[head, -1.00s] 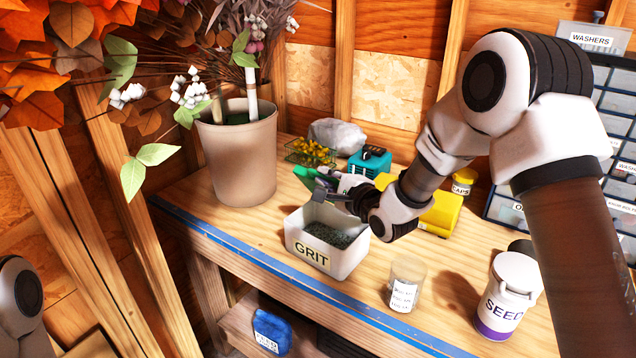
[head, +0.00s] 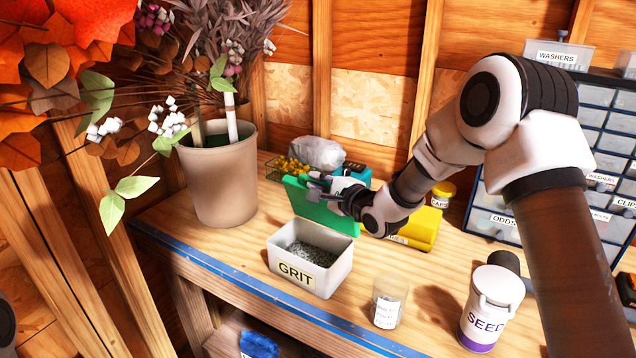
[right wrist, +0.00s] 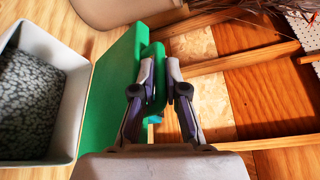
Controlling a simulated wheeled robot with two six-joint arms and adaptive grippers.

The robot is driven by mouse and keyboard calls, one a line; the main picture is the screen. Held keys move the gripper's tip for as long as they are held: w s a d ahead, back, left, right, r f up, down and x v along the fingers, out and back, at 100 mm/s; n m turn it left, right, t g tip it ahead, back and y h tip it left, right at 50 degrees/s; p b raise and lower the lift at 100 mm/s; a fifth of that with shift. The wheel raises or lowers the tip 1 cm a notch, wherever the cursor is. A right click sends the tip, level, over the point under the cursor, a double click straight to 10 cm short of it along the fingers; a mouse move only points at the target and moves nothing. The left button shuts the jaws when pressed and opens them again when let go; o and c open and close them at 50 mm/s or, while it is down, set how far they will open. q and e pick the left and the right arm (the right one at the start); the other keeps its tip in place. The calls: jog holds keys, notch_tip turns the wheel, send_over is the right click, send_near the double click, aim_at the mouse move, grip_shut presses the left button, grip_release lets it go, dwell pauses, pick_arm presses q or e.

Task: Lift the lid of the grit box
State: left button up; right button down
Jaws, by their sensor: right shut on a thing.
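The grit box (head: 334,276) is an open white bin labelled GRIT on the bench, with grey grit inside. Its open top and grit also show at the left of the right wrist view (right wrist: 42,55). The green lid (head: 322,214) is steeply tilted up at the back of the box. My right gripper (head: 320,188) is at the lid's upper part. In the right wrist view its fingers (right wrist: 160,84) are shut on the lid's green handle, beside the flat lid panel (right wrist: 110,95). I cannot tell whether the lid's lower edge touches the box. My left gripper is out of view.
A big beige planter (head: 218,180) stands left of the box. A clear labelled cup (head: 387,308) and a SEED canister (head: 491,308) stand to the right. Behind are a yellow container (head: 426,226) and a grey-white bag (head: 316,153). Bare bench lies between box and planter.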

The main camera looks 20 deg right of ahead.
jog(key=c, duration=1.5)
grip_release()
jog(key=v, duration=1.2)
jog(key=shift+w, duration=0.1)
